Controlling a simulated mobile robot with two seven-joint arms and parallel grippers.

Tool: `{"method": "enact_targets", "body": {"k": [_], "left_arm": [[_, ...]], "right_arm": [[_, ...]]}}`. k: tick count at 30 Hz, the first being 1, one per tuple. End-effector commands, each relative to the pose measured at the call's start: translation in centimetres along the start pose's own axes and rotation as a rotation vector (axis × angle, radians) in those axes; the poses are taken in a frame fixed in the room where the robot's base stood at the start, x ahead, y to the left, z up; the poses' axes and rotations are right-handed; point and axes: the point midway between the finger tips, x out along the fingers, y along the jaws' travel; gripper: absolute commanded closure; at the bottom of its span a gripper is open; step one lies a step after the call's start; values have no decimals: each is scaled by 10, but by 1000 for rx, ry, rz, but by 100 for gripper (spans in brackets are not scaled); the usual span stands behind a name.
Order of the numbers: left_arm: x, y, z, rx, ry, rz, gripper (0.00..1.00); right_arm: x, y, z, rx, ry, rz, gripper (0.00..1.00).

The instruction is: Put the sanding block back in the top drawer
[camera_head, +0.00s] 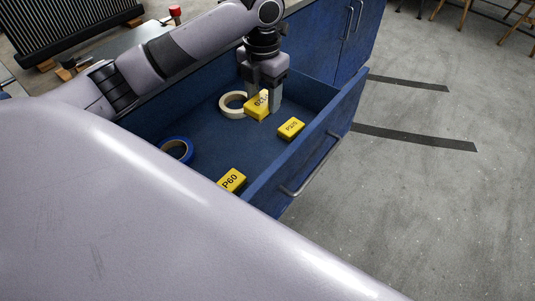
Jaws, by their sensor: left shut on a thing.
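My left gripper (262,98) reaches down into the open blue drawer (205,127) near its far end. It is shut on a yellow sanding block (254,108) with dark print, partly hidden by the fingers. The held block is tilted; I cannot tell whether it touches the drawer floor. Another yellow block marked P2-something (291,128) lies to its right, beside the drawer front. A third yellow block marked P60 (232,180) lies at the near end, partly hidden. My right gripper is out of view.
A cream tape roll (233,104) lies beside the held block, and a blue tape roll (178,149) lies at the left in the drawer. The drawer's middle is clear. The drawer handle (311,166) sticks out over open floor.

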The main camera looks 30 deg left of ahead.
Motion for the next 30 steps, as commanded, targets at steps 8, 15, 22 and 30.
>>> {"method": "enact_targets", "body": {"k": [8, 15, 22, 30], "left_arm": [[78, 0, -2, -2, 6, 0, 76], [129, 0, -1, -2, 4, 1, 76], [145, 0, -1, -2, 3, 0, 76], [182, 0, -1, -3, 2, 1, 76]], "right_arm": [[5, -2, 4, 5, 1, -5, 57], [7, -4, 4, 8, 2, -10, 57], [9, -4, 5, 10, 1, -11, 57], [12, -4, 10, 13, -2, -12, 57]]}}
